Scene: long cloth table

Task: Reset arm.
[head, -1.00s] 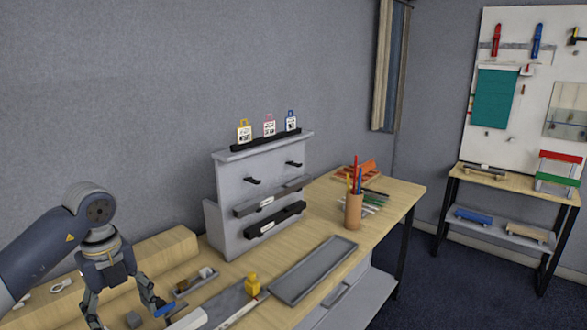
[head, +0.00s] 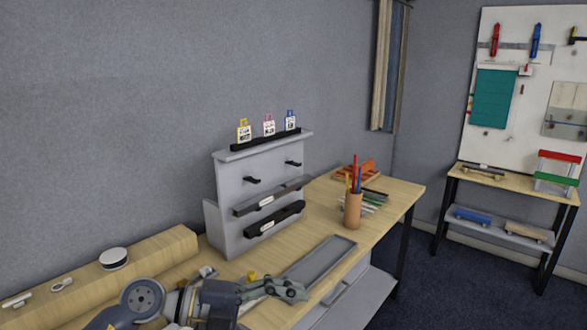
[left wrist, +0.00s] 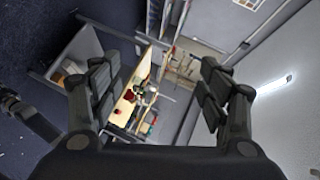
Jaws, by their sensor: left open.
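My left arm comes in low at the bottom left of the head view. Its left gripper (head: 296,289) points to the right, over the front part of the table and the near end of the grey tray (head: 325,258). In the left wrist view the gripper's two fingers (left wrist: 158,72) stand wide apart with nothing between them. My own arm hides part of the tabletop, and the yellow piece (head: 252,276) shows only as a small bit behind the gripper. My right gripper is in neither view.
A grey rack (head: 258,170) with yellow, pink and blue tags on top stands behind the gripper. A pencil cup (head: 353,210) stands farther right. A wooden block (head: 160,255) lies along the wall with a round white-topped item (head: 114,258). A side table stands at the far right.

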